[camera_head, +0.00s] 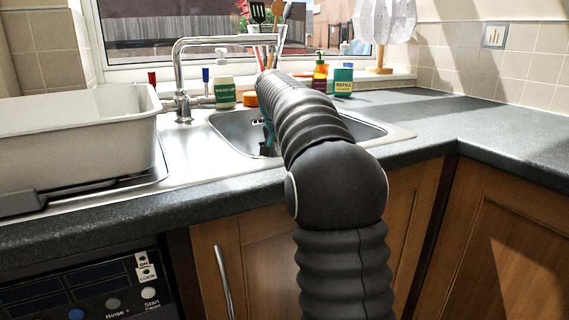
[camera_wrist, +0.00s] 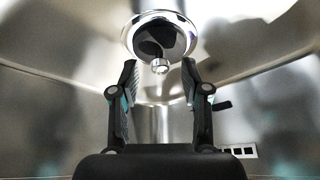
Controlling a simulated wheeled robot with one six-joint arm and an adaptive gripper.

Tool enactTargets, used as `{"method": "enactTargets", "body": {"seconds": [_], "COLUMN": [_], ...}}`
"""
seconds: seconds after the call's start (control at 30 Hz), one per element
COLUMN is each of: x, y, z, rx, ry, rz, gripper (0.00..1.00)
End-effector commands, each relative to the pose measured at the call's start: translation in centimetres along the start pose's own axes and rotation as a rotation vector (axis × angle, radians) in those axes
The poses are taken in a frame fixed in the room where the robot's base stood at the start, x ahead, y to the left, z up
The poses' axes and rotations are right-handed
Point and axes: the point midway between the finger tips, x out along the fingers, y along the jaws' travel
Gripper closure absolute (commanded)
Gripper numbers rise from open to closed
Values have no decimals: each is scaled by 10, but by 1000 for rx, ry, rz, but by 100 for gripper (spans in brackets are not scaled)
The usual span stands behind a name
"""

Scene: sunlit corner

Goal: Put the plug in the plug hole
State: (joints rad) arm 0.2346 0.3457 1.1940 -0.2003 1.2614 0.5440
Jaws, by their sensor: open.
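In the wrist view, a round chrome plug hole rim (camera_wrist: 129,36) shows at the top middle on the steel sink floor. A shiny piece with a small round knob, which looks like the plug (camera_wrist: 160,67), shows within the ring; I cannot tell whether it is seated or held above the hole. My gripper (camera_wrist: 159,75) is open, with one finger on each side below the ring and a gap around the knob. In the head view my arm reaches into the sink and hides the plug, the hole and most of my gripper.
The sink basin (camera_head: 232,125) has steel walls around my gripper. A tap (camera_head: 181,80) stands at its left back, and a white tub (camera_head: 75,135) is on the drainer. Bottles, including a green one (camera_head: 343,79), line the back. The right worktop (camera_head: 480,115) is clear.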

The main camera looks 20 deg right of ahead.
Motion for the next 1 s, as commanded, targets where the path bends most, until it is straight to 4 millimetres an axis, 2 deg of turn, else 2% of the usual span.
{"method": "enactTargets", "body": {"seconds": [0.1, 0.3, 0.5, 0.7, 1.0], "x": [-27, -66, -92, -101, -101], "y": [0, -1, 0, 0, 0], "z": [-1, -1, 0, 0, 0], "rx": [0, -1, 0, 0, 0], "ry": [3, 2, 1, 0, 0], "rz": [-2, -2, -1, 0, 0], "gripper": [53, 53, 53, 53, 53]}}
